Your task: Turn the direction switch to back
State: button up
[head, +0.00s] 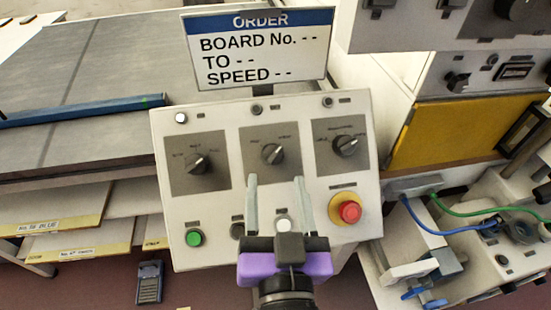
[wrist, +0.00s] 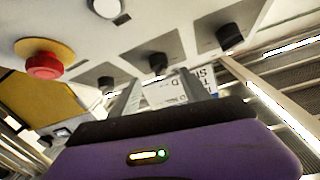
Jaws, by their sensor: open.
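The sloped control panel (head: 218,190) carries three black rotary switches: a left one (head: 197,163), a middle one (head: 271,153) and a right one (head: 346,145). Their labels are too small to read, so I cannot tell which is the direction switch. My gripper (head: 276,182) is open and empty, its fingers pointing at the middle switch from the front side, apparently short of it. In the wrist view the middle switch (wrist: 157,62) shows beyond the spread fingers of my gripper (wrist: 160,92), with the other switches on either side.
A red stop button (head: 350,211) juts out at the panel's lower right. Green (head: 194,238), black and white (head: 283,225) buttons line the lower edge. An order sign (head: 260,50) stands behind the panel, reading dashes. A conveyor (head: 80,80) lies left, hoses right.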

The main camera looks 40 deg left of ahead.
aim_at(274, 159)
jog(key=x, duration=0.5)
jog(key=shift+w+a+p, duration=0.2)
jog(key=shift+w+p, duration=0.05)
jog(key=shift+p, duration=0.1)
jog(key=shift+c, duration=0.4)
grip_shut()
